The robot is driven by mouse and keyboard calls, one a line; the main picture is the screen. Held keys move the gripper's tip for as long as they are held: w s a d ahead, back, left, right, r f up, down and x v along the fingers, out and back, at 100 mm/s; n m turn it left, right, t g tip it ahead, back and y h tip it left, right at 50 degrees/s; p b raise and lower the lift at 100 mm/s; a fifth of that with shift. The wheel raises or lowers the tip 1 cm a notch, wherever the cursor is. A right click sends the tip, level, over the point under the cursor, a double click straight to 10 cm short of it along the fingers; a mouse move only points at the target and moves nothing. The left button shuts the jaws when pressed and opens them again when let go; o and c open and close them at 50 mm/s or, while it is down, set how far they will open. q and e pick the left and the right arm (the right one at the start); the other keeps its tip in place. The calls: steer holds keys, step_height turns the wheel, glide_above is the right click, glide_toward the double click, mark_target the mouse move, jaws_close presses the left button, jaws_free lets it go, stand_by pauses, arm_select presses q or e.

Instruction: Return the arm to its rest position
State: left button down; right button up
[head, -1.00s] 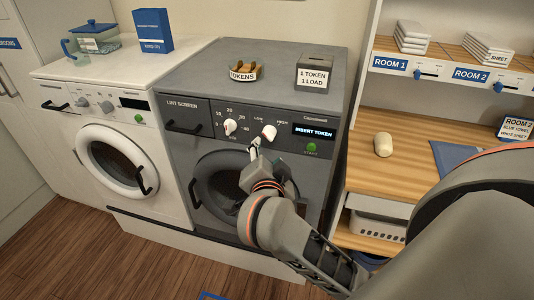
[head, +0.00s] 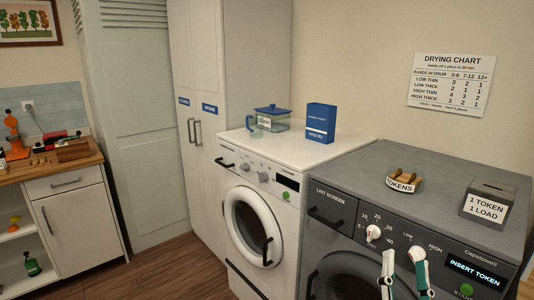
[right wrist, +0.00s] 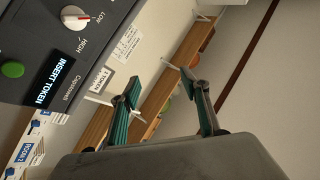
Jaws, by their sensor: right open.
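My right gripper (head: 403,270) is open and empty at the lower right of the head view, in front of the grey dryer's control panel. Its two green-padded fingers stand apart in the right wrist view (right wrist: 160,90), with nothing between them. The grey dryer (head: 440,170) has two white knobs and a display reading "INSERT TOKEN". I cannot tell from the head view whether the fingertips touch the panel. My left gripper is not in view.
A dish of tokens (head: 404,183) and a token box (head: 486,202) stand on the dryer. A white washer (head: 262,215) stands beside it, with a blue box (head: 320,122) and glass container (head: 273,119) on top. A wooden counter (head: 85,158) is at far left. Floor (head: 165,265) between is clear.

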steer(key=s+a+f+n+g+y, duration=0.1)
steer(key=a+f+n+g+y, duration=0.2)
steer(key=f, duration=0.4)
steer(key=a+f+n+y, duration=0.3)
steer(key=f+n+y, duration=0.1)
steer(key=f+y, duration=0.15)
steer(key=s+a+f+n+g+y, duration=0.1)
steer(key=a+f+n+g+y, duration=0.2)
steer(key=f, duration=0.5)
steer(key=s+d+f+n+g+h, duration=0.1)
steer(key=s+d+f+g, duration=0.1)
steer(key=s+f, duration=0.4)
steer(key=s+d+f+n+g+h, duration=0.1)
steer(key=s+f+g, duration=0.3)
steer(key=f, duration=1.2)
steer(key=shift+s+d+g, duration=0.3)
steer(key=shift+s+d, duration=0.15)
steer(key=shift+s, duration=0.45)
